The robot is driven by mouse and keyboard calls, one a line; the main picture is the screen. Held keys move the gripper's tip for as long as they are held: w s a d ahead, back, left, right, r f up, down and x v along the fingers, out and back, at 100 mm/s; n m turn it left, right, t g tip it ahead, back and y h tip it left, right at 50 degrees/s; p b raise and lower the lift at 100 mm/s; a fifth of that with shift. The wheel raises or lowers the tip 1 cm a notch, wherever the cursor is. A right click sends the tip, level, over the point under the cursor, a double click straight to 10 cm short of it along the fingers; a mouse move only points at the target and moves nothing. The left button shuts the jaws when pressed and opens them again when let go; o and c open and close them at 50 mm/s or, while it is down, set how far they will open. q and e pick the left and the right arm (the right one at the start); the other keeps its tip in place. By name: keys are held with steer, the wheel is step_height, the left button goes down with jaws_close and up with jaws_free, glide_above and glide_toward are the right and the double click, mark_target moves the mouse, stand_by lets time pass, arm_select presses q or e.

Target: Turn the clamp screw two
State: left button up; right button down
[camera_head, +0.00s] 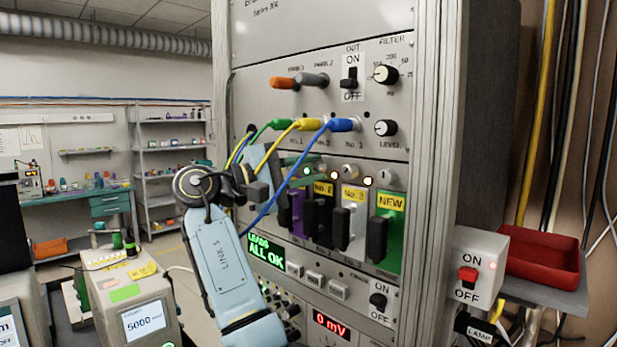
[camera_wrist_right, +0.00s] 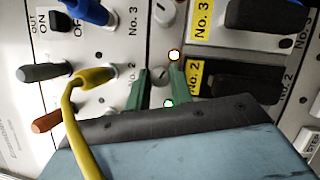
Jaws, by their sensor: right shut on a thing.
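My right gripper (camera_head: 304,164) is at the rack front, above the module row. In the right wrist view its two green fingers (camera_wrist_right: 160,84) are on either side of clamp screw two (camera_wrist_right: 160,75), a round slotted metal head beside the yellow No. 2 label (camera_wrist_right: 195,78). The fingers are shut on it. In the head view the fingers largely hide that screw. The No. 3 screw (camera_head: 351,170) is free to its right; it also shows in the right wrist view (camera_wrist_right: 163,12). My left gripper is in neither view.
Green, yellow and blue leads (camera_head: 342,125) plug in above the gripper; the blue lead (camera_head: 292,180) hangs close by it. Module handles (camera_head: 341,228) stick out below. A switch box (camera_head: 476,268) and a red tray (camera_head: 541,258) are at the right.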

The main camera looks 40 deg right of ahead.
steer(key=m+y, duration=0.1)
steer(key=m, duration=0.1)
steer(key=m+y, duration=0.1)
steer(key=m, duration=0.2)
steer(key=shift+r+t, duration=0.1)
steer(key=shift+t, duration=0.2)
steer(key=m+y, duration=0.1)
steer(key=m, duration=0.1)
steer(key=m+t, duration=0.1)
steer(key=m, duration=0.2)
steer(key=shift+r+t+y, duration=0.1)
steer(key=shift+t+y, duration=0.2)
steer(key=shift+y, duration=0.1)
steer(key=shift+m, duration=0.3)
steer(key=c, duration=1.2)
jaws_free()
steer(key=shift+c, duration=0.2)
steer(key=shift+a, duration=0.1)
steer(key=v, duration=1.3)
steer(key=shift+a, duration=0.15)
